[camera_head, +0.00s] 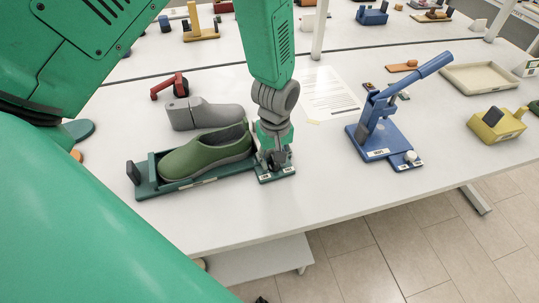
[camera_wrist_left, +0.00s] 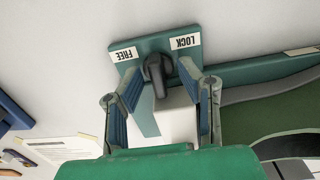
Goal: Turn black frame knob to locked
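The black knob (camera_wrist_left: 157,70) sits on a green end plate between a FREE label (camera_wrist_left: 124,54) and a LOCK label (camera_wrist_left: 185,42). Its lever points down in the left wrist view, toward neither label clearly. My left gripper (camera_wrist_left: 158,72) has its fingers apart, one on each side of the knob, with small gaps seeming to show. In the head view my left gripper (camera_head: 275,160) reaches down over the right end of the green frame (camera_head: 150,190) and hides the knob. A green shoe (camera_head: 208,155) lies in the frame. My right gripper is not in view.
A grey shoe form (camera_head: 203,114) and a red clamp (camera_head: 170,86) lie behind the frame. A blue lever press (camera_head: 385,135) stands to the right, with a paper sheet (camera_head: 328,92) behind. The table's front edge is close to the frame.

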